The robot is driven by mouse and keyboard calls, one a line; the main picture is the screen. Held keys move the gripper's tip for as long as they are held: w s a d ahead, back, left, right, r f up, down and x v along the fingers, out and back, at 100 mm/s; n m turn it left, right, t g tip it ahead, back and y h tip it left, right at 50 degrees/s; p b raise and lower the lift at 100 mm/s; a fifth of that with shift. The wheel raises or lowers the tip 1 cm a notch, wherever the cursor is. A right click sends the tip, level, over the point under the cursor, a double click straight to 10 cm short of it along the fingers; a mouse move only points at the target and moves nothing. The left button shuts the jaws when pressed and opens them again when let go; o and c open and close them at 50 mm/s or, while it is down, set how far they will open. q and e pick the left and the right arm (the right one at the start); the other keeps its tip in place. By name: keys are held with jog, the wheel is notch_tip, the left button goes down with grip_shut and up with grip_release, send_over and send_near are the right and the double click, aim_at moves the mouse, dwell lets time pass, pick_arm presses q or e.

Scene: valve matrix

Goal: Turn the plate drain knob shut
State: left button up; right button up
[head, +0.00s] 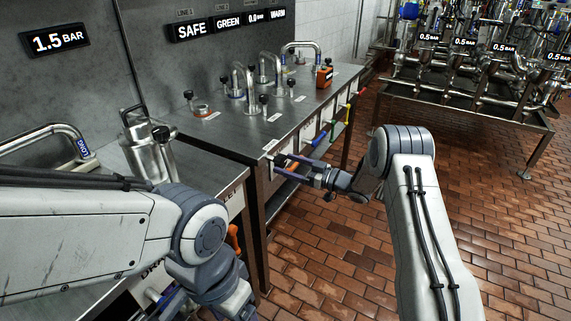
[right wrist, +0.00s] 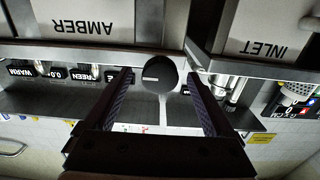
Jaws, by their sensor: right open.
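My right gripper (head: 289,164) reaches to the front of the steel bench in the head view. Its two fingers also show in the right wrist view (right wrist: 158,84), apart and empty. A dark round knob (right wrist: 161,70) with a short white mark appears between the fingertips there; I cannot tell whether they touch it. No label naming it as the plate drain knob can be read. An orange part (head: 293,160) shows beside the right fingertips in the head view. My left arm comes in at the lower left; its gripper (head: 168,302) is mostly hidden and its opening is unclear.
In the wrist view, AMBER (right wrist: 85,22) and INLET (right wrist: 265,45) panels flank the knob. The brick floor (head: 345,255) is open at right.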

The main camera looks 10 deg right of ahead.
jog(key=shift+w+a, duration=0.4)
jog(key=shift+a, duration=0.15)
jog(key=c, duration=1.4)
